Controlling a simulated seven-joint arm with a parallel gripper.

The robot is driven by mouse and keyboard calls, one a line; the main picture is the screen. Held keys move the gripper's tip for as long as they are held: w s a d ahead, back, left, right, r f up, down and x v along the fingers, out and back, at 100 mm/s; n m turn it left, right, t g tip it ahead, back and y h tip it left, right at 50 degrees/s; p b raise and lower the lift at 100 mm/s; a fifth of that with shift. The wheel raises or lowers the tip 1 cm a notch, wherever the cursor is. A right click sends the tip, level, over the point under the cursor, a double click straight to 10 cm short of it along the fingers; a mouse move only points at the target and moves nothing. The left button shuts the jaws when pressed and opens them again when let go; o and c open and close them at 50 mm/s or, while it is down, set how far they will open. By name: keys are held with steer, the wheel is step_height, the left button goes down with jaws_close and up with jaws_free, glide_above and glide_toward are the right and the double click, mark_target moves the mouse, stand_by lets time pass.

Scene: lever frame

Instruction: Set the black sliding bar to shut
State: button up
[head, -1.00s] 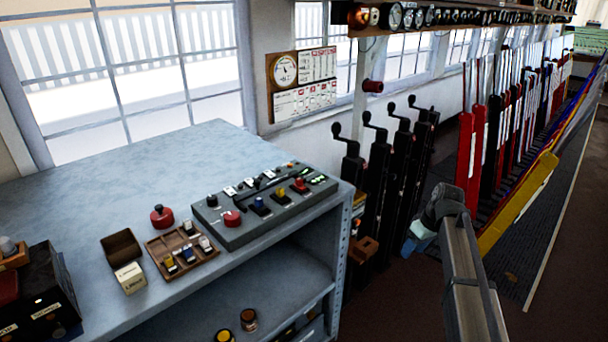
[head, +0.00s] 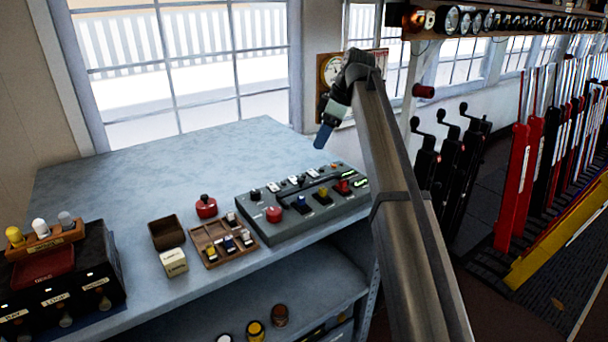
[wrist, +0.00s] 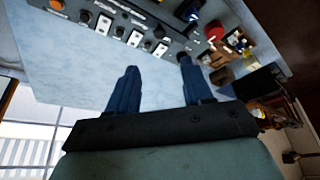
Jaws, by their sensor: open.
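The grey control panel (head: 262,228) lies on the bench. A black sliding bar (head: 318,184) runs lengthwise along the middle of its top, between the white switches and the coloured buttons. My gripper (head: 322,142) is above and behind the panel's right part, clear of it. In the wrist view my gripper (wrist: 158,66) shows two blue fingers spread apart with nothing between them. The panel also shows at the top of that view (wrist: 120,28), with the bar (wrist: 152,13) partly cut off by the frame. I cannot tell the bar's set position.
A red-knobbed item (head: 206,207), a wooden tray (head: 228,252) of small pieces and a brown box (head: 166,233) stand left of the panel. A black box (head: 60,290) is at far left. Black crank levers (head: 447,155) stand at right. The back of the bench is clear.

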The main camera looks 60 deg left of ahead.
mark_target(301, 179)
steer(key=x, duration=1.3)
steer(key=shift+f, duration=0.3)
jaws_close()
